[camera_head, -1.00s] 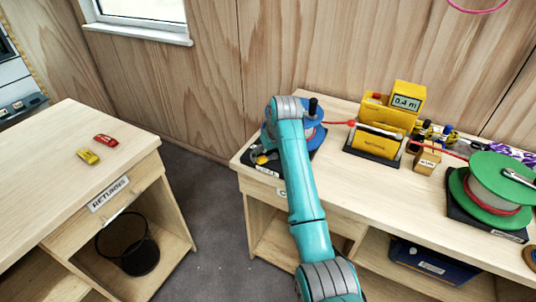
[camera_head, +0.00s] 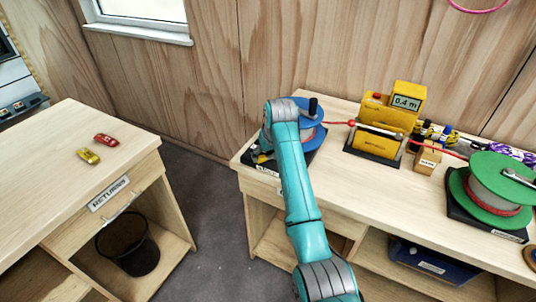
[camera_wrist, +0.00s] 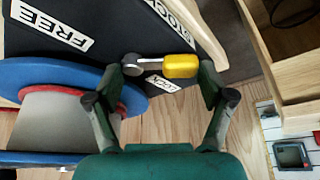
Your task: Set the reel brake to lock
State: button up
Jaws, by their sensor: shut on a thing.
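The brake lever, with a yellow grip (camera_wrist: 181,66) and a grey pivot (camera_wrist: 132,65), shows in the wrist view on the black base (camera_wrist: 110,30) of the blue reel (camera_wrist: 50,75). The lever points right in that view. A FREE label (camera_wrist: 52,25) lies to its upper left, another label (camera_wrist: 175,22) to its upper right and a small one (camera_wrist: 163,83) just below it. I cannot tell which label the lever is set to. My gripper (camera_wrist: 168,85) is shut on the lever, with one finger by the pivot and one by the grip's end. The blue reel (camera_head: 312,132) is partly behind my arm in the head view.
A yellow meter (camera_head: 407,102) reads 0.4 m on the bench, with a red cord running through. A green reel (camera_head: 487,168) stands at the right. The returns table (camera_head: 60,150), with two small devices, is at the left. Floor (camera_head: 215,220) between is clear.

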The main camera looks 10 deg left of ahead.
jog(key=shift+w+m, duration=0.1)
jog(key=shift+m, duration=0.5)
jog(key=o, duration=1)
jog(key=shift+o, duration=0.2)
jog(key=shift+a, duration=0.1)
jog(key=v, duration=1.2)
jog(key=shift+a, duration=0.15)
jog(key=shift+s, duration=0.2)
